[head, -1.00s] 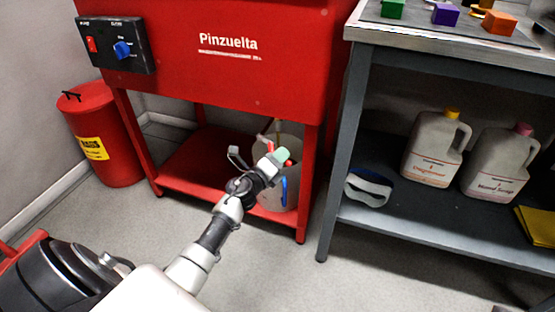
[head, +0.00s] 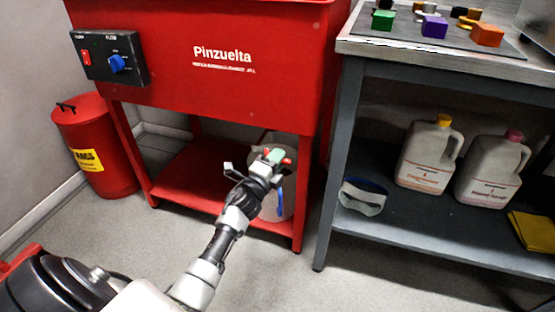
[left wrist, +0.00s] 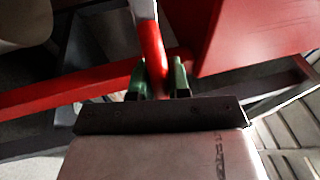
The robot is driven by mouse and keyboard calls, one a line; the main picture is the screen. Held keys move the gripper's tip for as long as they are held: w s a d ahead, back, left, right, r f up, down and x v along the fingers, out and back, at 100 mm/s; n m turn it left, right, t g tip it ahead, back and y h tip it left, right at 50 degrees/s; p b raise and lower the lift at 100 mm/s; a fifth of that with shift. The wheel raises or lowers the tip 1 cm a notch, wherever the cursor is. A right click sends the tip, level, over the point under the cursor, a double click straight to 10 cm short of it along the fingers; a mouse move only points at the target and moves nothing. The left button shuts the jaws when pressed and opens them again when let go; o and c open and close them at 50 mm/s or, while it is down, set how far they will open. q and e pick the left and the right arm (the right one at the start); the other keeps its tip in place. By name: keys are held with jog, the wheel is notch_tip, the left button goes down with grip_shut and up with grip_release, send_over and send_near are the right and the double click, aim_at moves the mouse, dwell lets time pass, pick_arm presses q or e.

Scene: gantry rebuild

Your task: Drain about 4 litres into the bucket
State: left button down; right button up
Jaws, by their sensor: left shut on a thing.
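The red washer tank (head: 215,75), marked Pinzuelta, stands on red legs. A pale bucket (head: 286,208) with a blue strip on its side is under the tank on the lower red shelf, partly hidden by my left gripper. My left gripper (head: 273,157), with green fingertips, is in front of the bucket's upper part. In the left wrist view its fingertips (left wrist: 157,82) are shut on a red handle (left wrist: 153,48) with a pale part above it. I cannot see the bucket's inside or any liquid flowing. My right gripper is not in view.
A control box (head: 108,57) with a red switch and blue knob is on the tank's front. A red can (head: 95,145) stands at left. A grey bench (head: 440,50) at right holds coloured blocks, with two jugs (head: 425,155) below. The floor in front is clear.

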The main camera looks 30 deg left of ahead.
pick_arm(q)
jog(key=c, duration=1.1)
grip_release()
jog(key=shift+s, duration=0.15)
jog(key=p+v, duration=0.2)
jog(key=v, duration=0.8)
jog(key=shift+s+f, duration=0.1)
jog(key=shift+s, duration=0.2)
